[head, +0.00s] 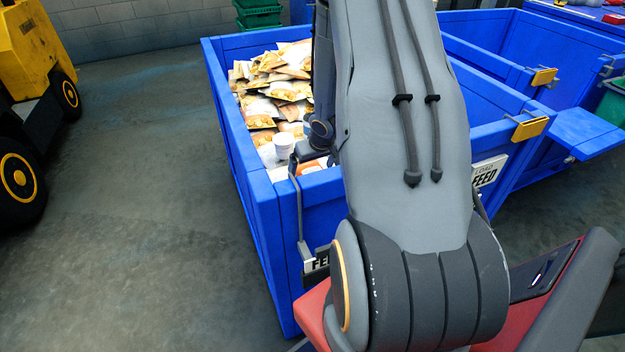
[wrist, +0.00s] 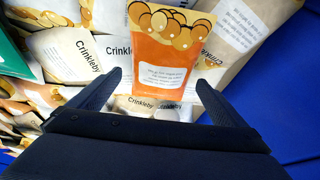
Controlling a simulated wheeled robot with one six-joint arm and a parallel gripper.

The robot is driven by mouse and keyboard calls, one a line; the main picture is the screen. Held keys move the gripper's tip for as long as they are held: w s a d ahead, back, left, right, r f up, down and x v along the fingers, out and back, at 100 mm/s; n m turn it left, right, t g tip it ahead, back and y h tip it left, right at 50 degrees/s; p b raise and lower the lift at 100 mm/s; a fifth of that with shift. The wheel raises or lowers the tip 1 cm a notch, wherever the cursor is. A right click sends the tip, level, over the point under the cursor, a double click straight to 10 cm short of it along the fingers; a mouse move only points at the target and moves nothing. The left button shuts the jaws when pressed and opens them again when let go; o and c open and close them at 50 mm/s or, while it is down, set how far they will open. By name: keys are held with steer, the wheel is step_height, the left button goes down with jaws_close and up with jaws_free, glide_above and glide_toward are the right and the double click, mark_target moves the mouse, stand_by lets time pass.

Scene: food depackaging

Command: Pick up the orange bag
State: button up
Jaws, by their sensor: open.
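The orange bag (wrist: 165,50) shows in the wrist view, with round tan shapes along its top and a white label on its front. It lies on top of white and brown bags in the blue crate (wrist: 265,105). My gripper (wrist: 158,83) is open, with one finger to the left and one to the right of the bag's lower part. I cannot tell whether the fingers touch it. In the head view a small orange patch (head: 312,164) shows beside my arm in the blue crate (head: 262,213). My arm hides most of that area.
White bags marked Crinkleby (wrist: 75,52) lie around the orange bag, and a brown bag (wrist: 235,40) lies to its right. Another blue crate (head: 590,60) stands at the right, and a yellow vehicle (head: 30,60) at the left.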

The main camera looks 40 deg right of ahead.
steer(key=shift+f, duration=0.15)
steer(key=shift+w, duration=0.1)
steer(key=c, duration=1.2)
steer(key=shift+o, duration=0.2)
step_height(320, 180, up, 20)
steer(key=p, duration=1.8)
step_height(320, 180, up, 8)
glide_above(311, 169)
steer(key=shift+d, duration=0.1)
